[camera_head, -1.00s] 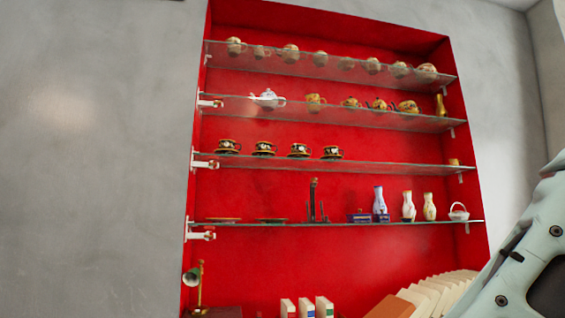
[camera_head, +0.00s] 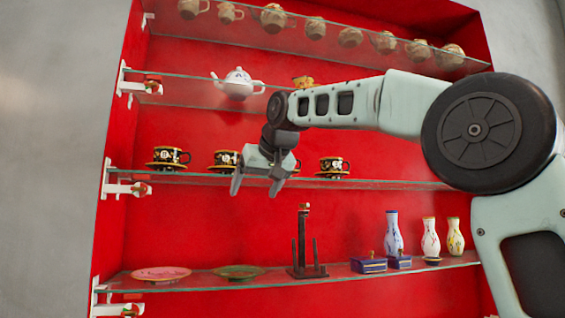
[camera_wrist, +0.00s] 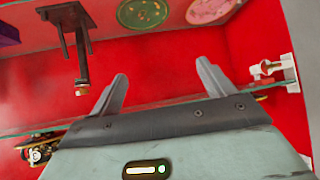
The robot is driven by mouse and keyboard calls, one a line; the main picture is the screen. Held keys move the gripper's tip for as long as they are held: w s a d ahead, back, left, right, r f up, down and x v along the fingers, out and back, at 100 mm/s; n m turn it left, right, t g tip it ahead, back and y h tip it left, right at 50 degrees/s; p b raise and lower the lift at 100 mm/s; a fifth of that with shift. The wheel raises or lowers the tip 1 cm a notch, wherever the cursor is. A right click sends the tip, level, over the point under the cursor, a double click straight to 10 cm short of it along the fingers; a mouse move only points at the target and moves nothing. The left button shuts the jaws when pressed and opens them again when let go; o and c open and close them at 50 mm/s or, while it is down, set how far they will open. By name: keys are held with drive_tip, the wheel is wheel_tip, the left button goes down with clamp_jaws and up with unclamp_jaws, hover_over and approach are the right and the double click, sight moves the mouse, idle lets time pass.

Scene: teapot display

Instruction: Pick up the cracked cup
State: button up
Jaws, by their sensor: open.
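Dark patterned cups on saucers stand on the middle glass shelf in the head view: a left cup (camera_head: 168,156), a second cup (camera_head: 225,159) beside my gripper, and a right cup (camera_head: 333,165). Another is mostly hidden behind my gripper. I cannot tell which cup is cracked. My gripper (camera_head: 256,187) is open and empty, in front of the cup shelf, its fingers pointing down between the second and right cups. In the wrist view, which is upside down, my gripper's fingers (camera_wrist: 162,72) are apart with nothing between; a cup (camera_wrist: 40,150) shows at the lower left.
The red cabinet holds a white teapot (camera_head: 238,83) above the cups. Below are a pink plate (camera_head: 161,273), a green plate (camera_head: 239,271), a dark stand (camera_head: 305,250), blue boxes (camera_head: 369,265) and vases (camera_head: 394,232). White brackets (camera_head: 127,189) line the left side.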

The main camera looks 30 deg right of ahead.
drive_tip(key=s+d+r+m+t+h+p, duration=0.1)
drive_tip(key=d+r+h+p, duration=0.1)
drive_tip(key=d+r, duration=0.5)
drive_tip(key=d+r+m+t+h+p, duration=0.1)
drive_tip(key=d+r+p, duration=0.15)
drive_tip(key=r, duration=0.85)
drive_tip(key=shift+m, duration=0.3)
drive_tip(key=p+x, duration=0.1)
drive_tip(key=x, duration=0.2)
drive_tip(key=p+x, duration=0.1)
drive_tip(key=x, duration=0.3)
drive_tip(key=d+p+x, duration=0.1)
drive_tip(key=x, duration=0.3)
drive_tip(key=shift+d+r, duration=0.1)
drive_tip(key=shift+r, duration=0.3)
drive_tip(key=shift+p+x, duration=2.15)
drive_tip(key=shift+x, duration=0.9)
drive_tip(key=shift+s+d+f, duration=0.1)
drive_tip(key=shift+d, duration=0.05)
drive_tip(key=c, duration=0.7)
